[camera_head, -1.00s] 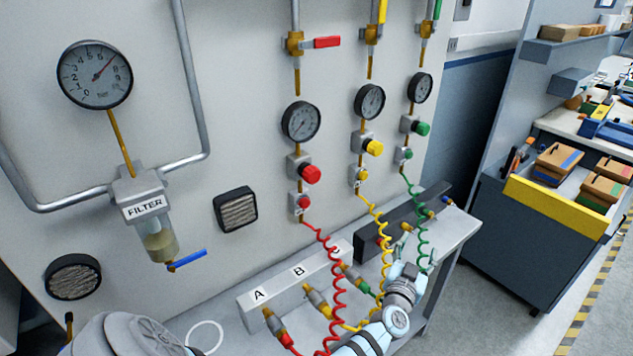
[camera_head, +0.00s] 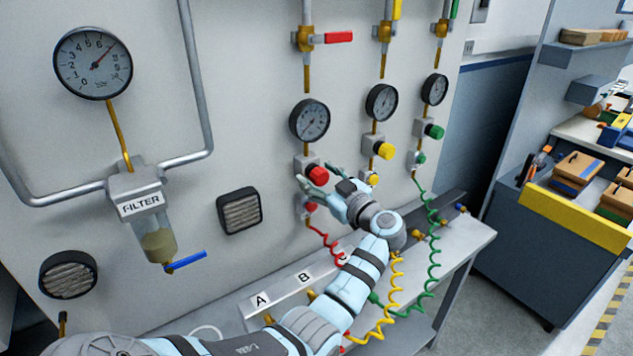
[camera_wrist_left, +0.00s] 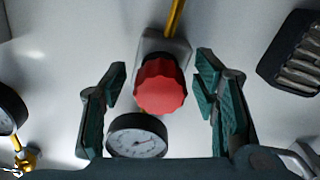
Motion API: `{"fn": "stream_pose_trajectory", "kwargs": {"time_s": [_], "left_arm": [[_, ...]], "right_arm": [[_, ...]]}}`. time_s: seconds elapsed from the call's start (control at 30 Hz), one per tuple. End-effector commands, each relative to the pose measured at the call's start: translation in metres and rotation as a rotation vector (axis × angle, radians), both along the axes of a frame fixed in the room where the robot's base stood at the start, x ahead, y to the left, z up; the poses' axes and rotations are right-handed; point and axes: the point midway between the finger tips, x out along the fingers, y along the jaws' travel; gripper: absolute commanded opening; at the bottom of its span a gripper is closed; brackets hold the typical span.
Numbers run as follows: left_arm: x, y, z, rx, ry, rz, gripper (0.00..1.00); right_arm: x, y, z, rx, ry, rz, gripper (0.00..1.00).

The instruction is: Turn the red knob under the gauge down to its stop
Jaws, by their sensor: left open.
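The red knob (camera_head: 319,174) sits on a grey regulator block on the wall panel, under a round gauge (camera_head: 309,120). In the left wrist view the red fluted knob (camera_wrist_left: 161,86) shows between my finger pads, with the gauge (camera_wrist_left: 138,136) below it in that picture. My left gripper (camera_head: 320,181) is open at the knob, its fingers to either side. In the wrist view the left gripper (camera_wrist_left: 159,85) has a visible gap between each finger and the knob; contact is not seen. My right gripper is not in view.
A smaller red fitting (camera_head: 310,207) with a red coiled hose is just below the knob, partly behind my gripper. A yellow knob (camera_head: 384,150) and a green knob (camera_head: 434,131) are to the right. A vent (camera_head: 239,211) is at the left. A grey bench (camera_head: 465,233) runs below.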

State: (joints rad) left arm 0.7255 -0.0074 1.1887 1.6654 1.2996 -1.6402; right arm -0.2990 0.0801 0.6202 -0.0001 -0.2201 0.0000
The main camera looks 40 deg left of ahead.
Motion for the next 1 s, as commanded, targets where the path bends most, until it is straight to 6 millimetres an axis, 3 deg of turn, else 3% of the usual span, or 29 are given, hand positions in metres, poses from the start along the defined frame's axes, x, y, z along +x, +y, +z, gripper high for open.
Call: {"fn": "stream_pose_trajectory", "kwargs": {"time_s": [0.27,0.6,1.0], "left_arm": [[0.0020,0.0023,0.0016,0.001,0.000,-0.004,0.55],[0.0010,0.0037,0.0013,0.001,0.000,-0.002,0.06],[0.0008,0.0041,0.0017,-0.021,-0.073,0.000,0.06]], "right_arm": [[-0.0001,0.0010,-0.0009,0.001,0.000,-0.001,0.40],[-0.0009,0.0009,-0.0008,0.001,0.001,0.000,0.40],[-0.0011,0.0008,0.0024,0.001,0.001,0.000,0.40]]}}
